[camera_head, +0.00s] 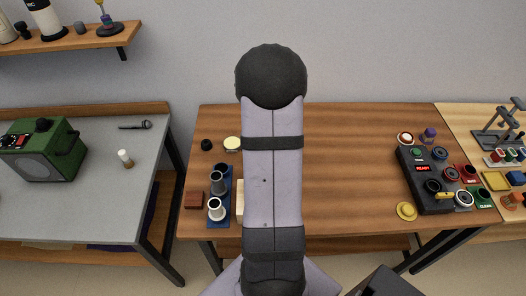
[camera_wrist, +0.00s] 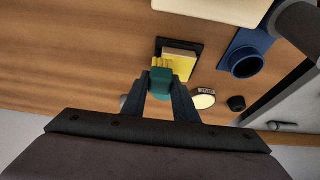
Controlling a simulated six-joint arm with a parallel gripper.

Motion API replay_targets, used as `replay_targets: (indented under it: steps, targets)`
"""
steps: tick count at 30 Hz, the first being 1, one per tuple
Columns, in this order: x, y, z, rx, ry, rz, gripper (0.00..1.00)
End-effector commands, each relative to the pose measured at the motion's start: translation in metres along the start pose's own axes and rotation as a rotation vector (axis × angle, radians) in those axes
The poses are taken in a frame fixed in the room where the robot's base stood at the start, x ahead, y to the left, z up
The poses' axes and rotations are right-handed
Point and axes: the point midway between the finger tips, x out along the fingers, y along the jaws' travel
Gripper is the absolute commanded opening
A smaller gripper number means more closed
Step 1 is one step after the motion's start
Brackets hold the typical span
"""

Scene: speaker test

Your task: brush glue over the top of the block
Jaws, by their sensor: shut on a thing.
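In the wrist view my gripper (camera_wrist: 160,86) is shut on a brush with a green handle (camera_wrist: 160,81) and yellow bristles (camera_wrist: 157,62). The bristles point toward a block (camera_wrist: 181,52) in a dark square holder (camera_wrist: 199,46). The block shows a tan area and a bright yellow area. I cannot tell whether the yellow is glue or a side face, nor whether the bristles touch the block. A round pale pot with a dark label (camera_wrist: 204,101) is right of the gripper. In the head view my arm hides the gripper, brush and block.
A dark button panel (camera_head: 428,190) is on the right. The table between is clear.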

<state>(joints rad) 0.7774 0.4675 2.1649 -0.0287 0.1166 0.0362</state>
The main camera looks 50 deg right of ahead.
Motion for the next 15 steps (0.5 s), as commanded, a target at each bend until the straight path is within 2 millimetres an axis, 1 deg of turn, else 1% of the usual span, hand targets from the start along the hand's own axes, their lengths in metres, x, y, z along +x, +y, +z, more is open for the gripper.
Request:
replay_targets:
  steps: [4, 7, 15]
  targets:
    - [-0.001, -0.011, -0.001, -0.006, 0.001, 0.013, 0.08]
    - [0.005, -0.02, 0.001, -0.002, 0.003, 0.005, 0.08]
    - [0.003, -0.042, 0.0, -0.002, 0.004, 0.001, 0.08]
